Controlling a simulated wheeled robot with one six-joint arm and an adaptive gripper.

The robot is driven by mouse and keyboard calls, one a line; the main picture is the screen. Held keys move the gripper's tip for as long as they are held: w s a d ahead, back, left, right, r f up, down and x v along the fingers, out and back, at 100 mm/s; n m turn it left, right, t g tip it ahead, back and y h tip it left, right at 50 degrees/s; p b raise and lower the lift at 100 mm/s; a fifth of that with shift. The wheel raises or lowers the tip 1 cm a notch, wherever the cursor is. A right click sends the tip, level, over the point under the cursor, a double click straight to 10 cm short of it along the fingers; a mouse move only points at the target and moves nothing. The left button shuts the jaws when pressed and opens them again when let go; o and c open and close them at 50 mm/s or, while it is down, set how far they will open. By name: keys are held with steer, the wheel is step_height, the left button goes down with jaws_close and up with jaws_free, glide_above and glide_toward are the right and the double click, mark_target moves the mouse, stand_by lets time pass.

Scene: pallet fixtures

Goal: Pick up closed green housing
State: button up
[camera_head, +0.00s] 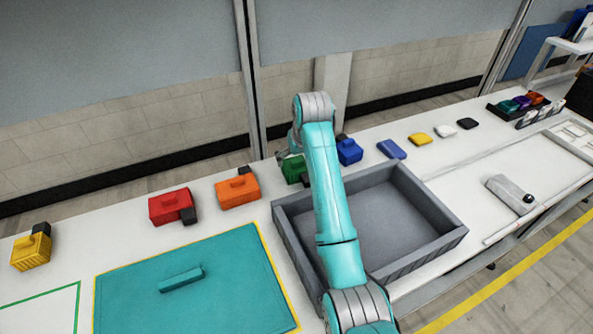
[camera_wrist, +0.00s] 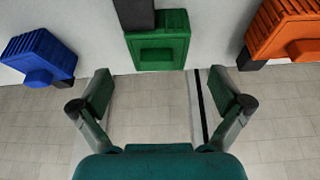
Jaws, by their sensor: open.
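The green housing (camera_head: 292,169) sits on the white table behind the grey bin, partly hidden by my arm in the head view. In the wrist view the green housing (camera_wrist: 157,42) is at the top middle, with a dark block (camera_wrist: 134,13) against it at the upper left. My gripper (camera_wrist: 168,92) is open and empty. In the wrist view its two fingers lie below the housing, to either side of it, and do not touch it.
A blue housing (camera_head: 349,150) and an orange housing (camera_head: 237,190) flank the green one. A red housing (camera_head: 170,206) and a yellow one (camera_head: 31,252) stand further left. The empty grey bin (camera_head: 440,238) and teal mat (camera_head: 215,280) lie in front.

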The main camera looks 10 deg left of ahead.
mark_target(297, 162)
steer(key=shift+x, duration=2.6)
steer(key=shift+d, duration=0.1)
steer(key=c, duration=1.3)
